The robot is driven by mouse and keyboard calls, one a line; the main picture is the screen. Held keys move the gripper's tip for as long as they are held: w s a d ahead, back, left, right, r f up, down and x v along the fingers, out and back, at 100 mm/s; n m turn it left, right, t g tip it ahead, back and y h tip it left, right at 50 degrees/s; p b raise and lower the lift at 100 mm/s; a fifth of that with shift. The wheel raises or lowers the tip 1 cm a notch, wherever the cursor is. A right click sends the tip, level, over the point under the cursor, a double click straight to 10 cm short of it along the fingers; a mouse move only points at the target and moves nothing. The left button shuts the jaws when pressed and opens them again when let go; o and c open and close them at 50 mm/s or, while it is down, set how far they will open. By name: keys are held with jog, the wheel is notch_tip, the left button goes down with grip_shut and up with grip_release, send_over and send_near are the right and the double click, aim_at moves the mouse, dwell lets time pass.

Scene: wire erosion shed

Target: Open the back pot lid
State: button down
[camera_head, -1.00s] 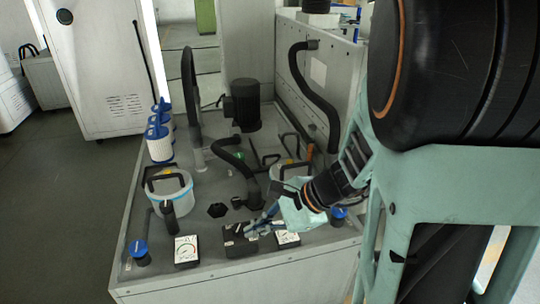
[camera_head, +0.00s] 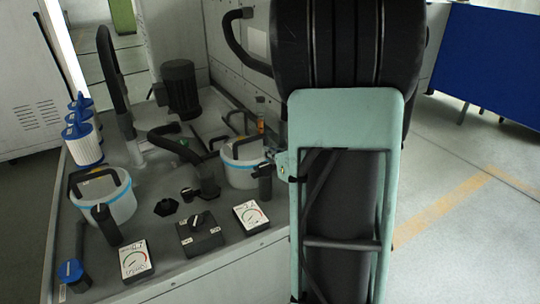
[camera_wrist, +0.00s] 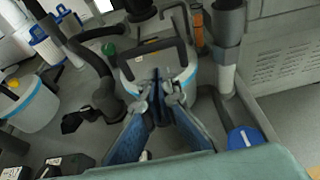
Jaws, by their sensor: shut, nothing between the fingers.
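Two white pots with a blue band and a black lid handle stand on the grey machine top. The farther, right-hand pot (camera_head: 240,174) has its lid (camera_head: 243,149) on; the pot also shows in the wrist view (camera_wrist: 181,79), with the black lid handle (camera_wrist: 150,54) across its top. The nearer pot (camera_head: 112,207) is at the left and also has its lid on. My gripper (camera_wrist: 160,84) is shut and empty, its fingertips overlapping the front of the farther pot in the wrist view. I cannot tell whether they touch it. In the head view my arm hides most of the gripper.
A black switch box (camera_head: 201,238), two dial gauges (camera_head: 250,215) and a blue-capped knob (camera_head: 71,272) line the front edge. A black hose (camera_head: 175,144) and a motor (camera_head: 180,88) are behind. White filter cartridges (camera_head: 84,146) stand at left. Open floor lies at right.

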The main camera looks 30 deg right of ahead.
aim_at(260, 160)
jog(key=b+x, duration=0.1)
jog(key=x, duration=0.5)
jog(key=shift+w+f, duration=0.15)
jog(key=shift+w, duration=0.2)
